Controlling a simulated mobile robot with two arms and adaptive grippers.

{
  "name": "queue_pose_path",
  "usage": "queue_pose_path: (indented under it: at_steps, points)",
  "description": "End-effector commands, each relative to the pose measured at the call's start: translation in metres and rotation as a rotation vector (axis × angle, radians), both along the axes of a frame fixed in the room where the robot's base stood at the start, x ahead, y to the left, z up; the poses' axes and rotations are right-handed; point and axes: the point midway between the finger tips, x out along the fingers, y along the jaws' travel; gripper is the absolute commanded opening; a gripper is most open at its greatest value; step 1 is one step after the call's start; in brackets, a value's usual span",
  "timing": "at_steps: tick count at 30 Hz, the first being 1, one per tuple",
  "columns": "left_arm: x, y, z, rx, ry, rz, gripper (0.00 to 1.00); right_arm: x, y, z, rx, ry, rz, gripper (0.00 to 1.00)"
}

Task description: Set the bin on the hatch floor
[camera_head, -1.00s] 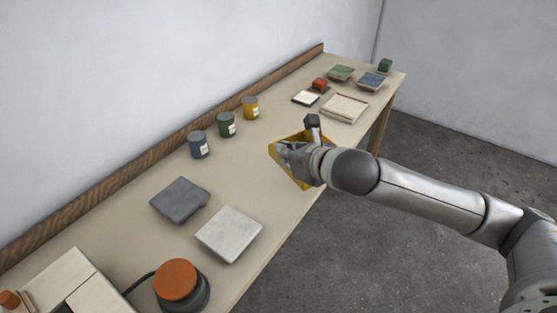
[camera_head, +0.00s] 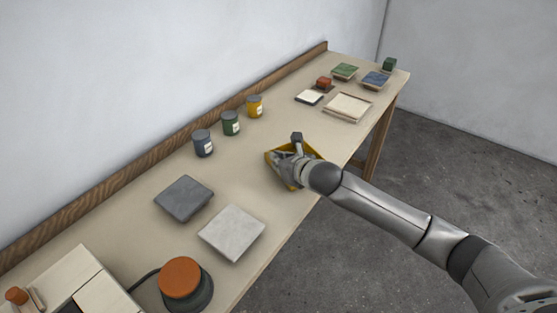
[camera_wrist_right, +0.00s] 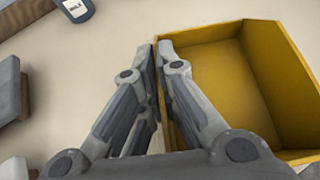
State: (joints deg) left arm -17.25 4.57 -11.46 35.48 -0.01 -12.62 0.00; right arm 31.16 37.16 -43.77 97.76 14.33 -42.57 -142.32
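The yellow bin (camera_head: 312,149) is at the front half of the light workbench (camera_head: 240,182), near its front edge; it is an open box, empty where I see inside. It also fills the right of the right wrist view (camera_wrist_right: 269,72). My right gripper (camera_head: 287,161) is at the bin's left side. In the wrist view its fingers (camera_wrist_right: 158,48) are closed together on the bin's near-left wall, one finger inside. Whether the bin's base touches the bench is hard to tell. No surface is clearly recognisable as a hatch floor. My left gripper is not in view.
Grey (camera_head: 203,143), green (camera_head: 231,123) and yellow (camera_head: 255,106) jars stand along the back. A dark slab (camera_head: 184,198) and a pale slab (camera_head: 232,233) lie left of the bin. An orange-topped round thing (camera_head: 180,278) is nearer. A shallow tray (camera_head: 347,107) is farther right.

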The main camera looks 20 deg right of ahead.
Motion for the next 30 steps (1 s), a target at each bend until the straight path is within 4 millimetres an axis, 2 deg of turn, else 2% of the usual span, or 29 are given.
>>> queue_pose_path:
  at_steps: [10, 12, 16, 26, 30]
  points:
    - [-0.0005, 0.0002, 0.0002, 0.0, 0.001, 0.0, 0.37, 0.0006, -0.0004, -0.0032, -0.001, -0.003, 0.0, 0.0]
    - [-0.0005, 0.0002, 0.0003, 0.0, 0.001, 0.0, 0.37, 0.0005, -0.0003, -0.003, 0.0, -0.002, -0.001, 0.12]
    - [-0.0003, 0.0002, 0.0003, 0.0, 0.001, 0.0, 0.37, 0.0004, -0.0003, -0.0031, 0.0, -0.002, -0.001, 0.27]
    - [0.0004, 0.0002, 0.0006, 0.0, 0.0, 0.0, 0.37, 0.0005, -0.0003, -0.0005, 0.0, -0.003, 0.001, 0.27]
    - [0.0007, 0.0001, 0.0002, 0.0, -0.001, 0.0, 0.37, -0.0081, -0.0035, 0.0033, -0.002, -0.002, 0.0, 0.27]
